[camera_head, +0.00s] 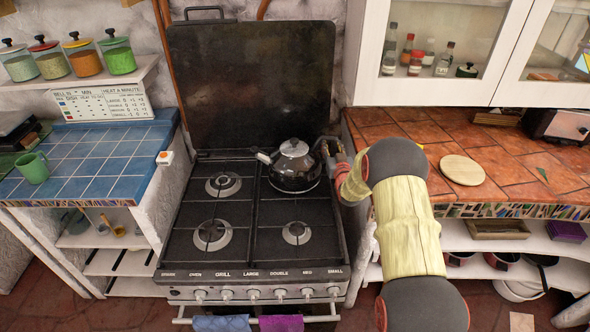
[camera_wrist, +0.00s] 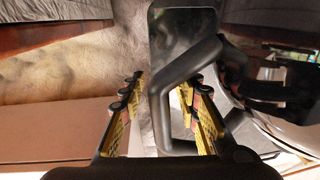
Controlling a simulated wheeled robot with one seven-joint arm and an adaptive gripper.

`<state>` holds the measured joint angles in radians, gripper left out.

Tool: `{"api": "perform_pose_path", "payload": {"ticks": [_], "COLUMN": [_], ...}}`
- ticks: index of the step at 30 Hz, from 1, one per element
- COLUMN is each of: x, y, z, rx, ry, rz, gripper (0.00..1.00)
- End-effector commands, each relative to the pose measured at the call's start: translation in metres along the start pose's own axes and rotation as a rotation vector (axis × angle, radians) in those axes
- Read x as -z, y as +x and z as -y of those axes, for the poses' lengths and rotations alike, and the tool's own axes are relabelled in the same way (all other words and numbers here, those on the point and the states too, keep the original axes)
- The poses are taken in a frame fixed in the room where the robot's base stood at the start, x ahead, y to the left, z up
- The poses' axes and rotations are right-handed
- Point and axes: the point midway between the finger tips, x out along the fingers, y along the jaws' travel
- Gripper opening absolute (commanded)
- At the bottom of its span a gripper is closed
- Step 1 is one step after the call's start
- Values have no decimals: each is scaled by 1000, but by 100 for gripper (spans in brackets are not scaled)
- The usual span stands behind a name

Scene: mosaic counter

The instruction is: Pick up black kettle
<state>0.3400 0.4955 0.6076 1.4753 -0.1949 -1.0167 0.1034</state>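The black kettle (camera_head: 290,178), with a shiny silver-grey lid, stands upright on the back right burner of the stove. Its spout points left and its black handle is on the right. My gripper (camera_head: 332,158) is at the handle side of the kettle. In the wrist view my gripper (camera_wrist: 164,82) is open, its two yellow-and-black fingers on either side of the kettle's black handle (camera_wrist: 180,75). A gap shows between the left finger and the handle; the right finger is close to it, partly overlapped. Contact there I cannot tell.
The black stove (camera_head: 253,235) has several empty burners and a raised back lid (camera_head: 250,80). A tiled counter (camera_head: 500,160) with a round wooden board (camera_head: 462,170) is on the right, under a white cabinet (camera_head: 430,60). A blue-tiled counter (camera_head: 90,155) holds a green mug (camera_head: 33,167).

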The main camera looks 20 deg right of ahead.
Motion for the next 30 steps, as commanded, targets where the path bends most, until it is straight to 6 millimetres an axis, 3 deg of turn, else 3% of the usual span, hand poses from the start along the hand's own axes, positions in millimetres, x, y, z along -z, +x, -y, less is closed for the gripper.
{"api": "perform_pose_path", "payload": {"ticks": [7,23,30], "x": [0,0,-1], "y": [2,2,1], "z": [0,-1,-1], "rx": [0,-1,-1], "ry": [0,0,0], "rz": [0,2,3], "gripper": [31,1,0]}}
